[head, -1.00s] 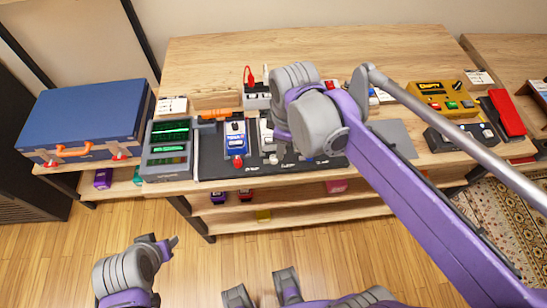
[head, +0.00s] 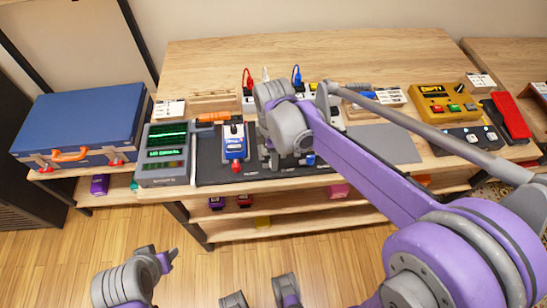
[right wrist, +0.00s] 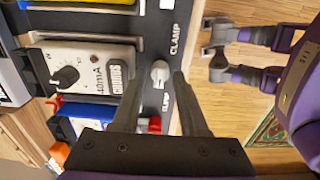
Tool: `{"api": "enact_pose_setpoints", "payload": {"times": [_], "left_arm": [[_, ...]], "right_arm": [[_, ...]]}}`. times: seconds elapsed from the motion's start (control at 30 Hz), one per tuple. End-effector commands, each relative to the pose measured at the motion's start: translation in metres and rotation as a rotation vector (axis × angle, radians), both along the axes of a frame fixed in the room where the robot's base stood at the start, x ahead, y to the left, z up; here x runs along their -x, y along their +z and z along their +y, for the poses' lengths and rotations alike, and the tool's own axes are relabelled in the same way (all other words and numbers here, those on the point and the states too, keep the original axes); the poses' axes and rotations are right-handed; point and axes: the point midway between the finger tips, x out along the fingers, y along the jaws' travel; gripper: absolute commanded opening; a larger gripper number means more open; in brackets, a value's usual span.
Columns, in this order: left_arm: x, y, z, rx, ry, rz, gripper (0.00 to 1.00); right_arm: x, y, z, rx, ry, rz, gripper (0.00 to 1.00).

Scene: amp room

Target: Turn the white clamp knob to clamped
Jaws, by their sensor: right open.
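The white clamp knob (right wrist: 160,72) is on a dark board, beside printed CLAMP lettering, in the right wrist view. Its pointer direction is hard to read. My right gripper (right wrist: 158,80) is open, with one finger on each side of the knob in the picture; I see no clear contact. In the head view my right gripper (head: 272,158) is low over the front of the black pedal board (head: 215,172) and hides the knob. My left gripper (head: 167,257) is at the lower left over the floor, away from the board; its jaw state is unclear.
A white pedal (right wrist: 85,70) with a dark knob sits beside the clamp knob, and a red knob (right wrist: 155,124) is close to one finger. A blue pedal (head: 235,145) and a grey unit with green displays (head: 165,150) stand left of my gripper. A blue case (head: 82,120) is farther left.

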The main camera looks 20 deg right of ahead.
Motion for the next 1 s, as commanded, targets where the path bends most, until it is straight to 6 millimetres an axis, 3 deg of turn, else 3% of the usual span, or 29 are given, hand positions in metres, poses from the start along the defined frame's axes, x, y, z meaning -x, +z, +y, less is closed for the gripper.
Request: {"api": "enact_pose_setpoints", "payload": {"times": [0.37,0.63,1.0], "left_arm": [[0.0002,-0.0008,0.0,0.0,0.0,0.0,0.5],[0.0002,-0.0008,0.0,0.0,0.0,0.0,0.5],[0.0001,-0.0005,0.0,0.0,0.0,0.0,0.5]], "right_arm": [[0.0002,-0.0077,-0.0001,0.0,-0.001,0.0,0.43],[0.0002,-0.0075,-0.0001,0.0,-0.001,0.0,0.0],[0.0001,-0.0073,-0.0001,0.0,-0.021,0.0,0.0]]}}
